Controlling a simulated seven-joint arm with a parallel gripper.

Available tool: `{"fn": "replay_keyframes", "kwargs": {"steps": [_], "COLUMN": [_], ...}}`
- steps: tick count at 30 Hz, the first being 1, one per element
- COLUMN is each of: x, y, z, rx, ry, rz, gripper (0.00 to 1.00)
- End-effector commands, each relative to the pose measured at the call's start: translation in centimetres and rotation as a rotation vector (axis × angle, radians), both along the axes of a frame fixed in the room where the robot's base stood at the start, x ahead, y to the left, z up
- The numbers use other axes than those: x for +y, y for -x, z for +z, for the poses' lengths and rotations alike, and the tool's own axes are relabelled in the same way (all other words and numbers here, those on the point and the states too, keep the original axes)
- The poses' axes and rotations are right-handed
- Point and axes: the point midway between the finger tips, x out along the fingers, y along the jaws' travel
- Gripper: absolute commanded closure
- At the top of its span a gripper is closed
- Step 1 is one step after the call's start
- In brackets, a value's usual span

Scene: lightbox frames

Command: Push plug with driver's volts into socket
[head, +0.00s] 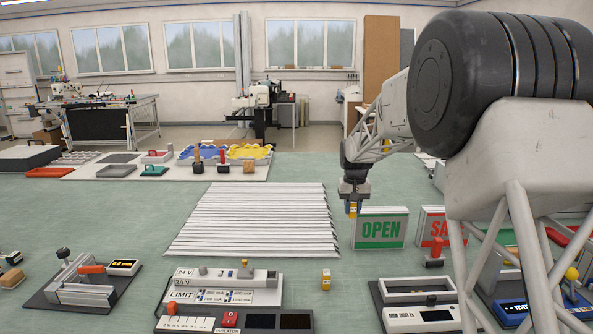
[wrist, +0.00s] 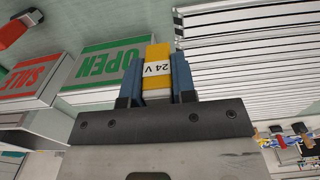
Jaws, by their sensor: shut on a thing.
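My gripper (head: 354,200) is shut on a yellow and white plug (wrist: 157,66). In the wrist view the plug sits between two blue fingers, and its white label reads "24 V" upside down. In the head view the held plug (head: 352,211) hangs under the gripper, above the table beside the OPEN sign. A second small yellow plug-like block (head: 326,279) stands on the table. A grey driver unit (head: 225,285), marked "24 V" and "LIMIT", lies at the front, left of that block. My gripper is behind and right of it. Its socket is too small to make out.
The green OPEN sign (head: 380,228) and a red sign (head: 431,224) stand right of my gripper. White slats (head: 255,220) lie to its left. A clamp fixture (head: 80,282) is front left, a grey frame (head: 425,298) front right. Green table is clear around the yellow block.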

Motion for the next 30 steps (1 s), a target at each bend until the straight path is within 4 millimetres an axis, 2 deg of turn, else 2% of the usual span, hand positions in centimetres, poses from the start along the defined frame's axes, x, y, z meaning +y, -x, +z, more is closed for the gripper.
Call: {"fn": "replay_keyframes", "kwargs": {"steps": [7,13,20,30], "x": [0.7,3.2,8.5,17.4], "y": [0.2,0.8,2.5,6.5], "z": [-0.1,-0.7,-2.0,-4.3], "rx": [0.000,0.000,0.001,0.001], "ry": [0.000,0.000,0.000,0.000], "rz": [0.001,0.002,0.004,0.005], "gripper": [1.00,1.00,1.00,1.00]}}
